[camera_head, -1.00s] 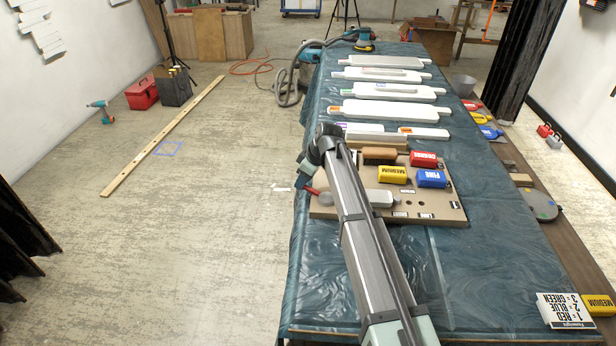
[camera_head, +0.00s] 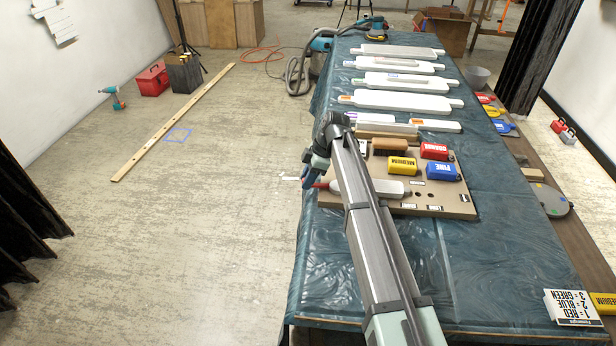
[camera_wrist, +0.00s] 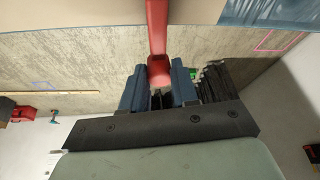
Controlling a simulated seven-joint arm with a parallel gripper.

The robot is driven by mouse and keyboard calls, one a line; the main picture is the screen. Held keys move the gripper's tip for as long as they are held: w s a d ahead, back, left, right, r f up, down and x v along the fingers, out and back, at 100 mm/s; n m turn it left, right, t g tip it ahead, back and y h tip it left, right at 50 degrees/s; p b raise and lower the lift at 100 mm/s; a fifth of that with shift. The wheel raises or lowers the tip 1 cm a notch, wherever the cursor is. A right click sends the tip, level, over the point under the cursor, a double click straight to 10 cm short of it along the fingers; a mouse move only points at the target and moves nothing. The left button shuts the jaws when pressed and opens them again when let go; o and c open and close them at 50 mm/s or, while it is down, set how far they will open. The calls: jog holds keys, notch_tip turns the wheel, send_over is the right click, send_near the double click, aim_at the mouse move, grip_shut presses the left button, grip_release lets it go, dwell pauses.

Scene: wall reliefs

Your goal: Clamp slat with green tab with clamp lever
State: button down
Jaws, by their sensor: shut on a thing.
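The red clamp lever (camera_head: 321,185) sticks out past the left edge of the tan board. My gripper (camera_head: 308,176) is at that lever, partly behind my own arm. In the wrist view the lever (camera_wrist: 157,45) runs down between the two blue fingers of my gripper (camera_wrist: 159,88), which are shut on its rounded end. A pale grey elongated piece (camera_head: 391,188) lies on the board beside my arm; my arm covers part of it, and I cannot tell whether it is clamp or slat.
The tan board (camera_head: 455,209) carries a brown block (camera_head: 390,145) and yellow (camera_head: 402,166), red (camera_head: 434,151) and blue (camera_head: 442,172) labelled blocks. Several white slats (camera_head: 400,103) lie farther back on the tarp-covered table (camera_head: 480,270). Open floor lies left.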

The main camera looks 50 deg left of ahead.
jog(key=shift+d, duration=0.1)
dwell(0.3)
jog(key=c, duration=0.9)
grip_release()
jog(key=shift+o, duration=0.2)
jog(key=shift+r, duration=0.1)
jog(key=v, duration=1.3)
jog(key=shift+w+r, duration=0.2)
jog(key=shift+r, duration=0.1)
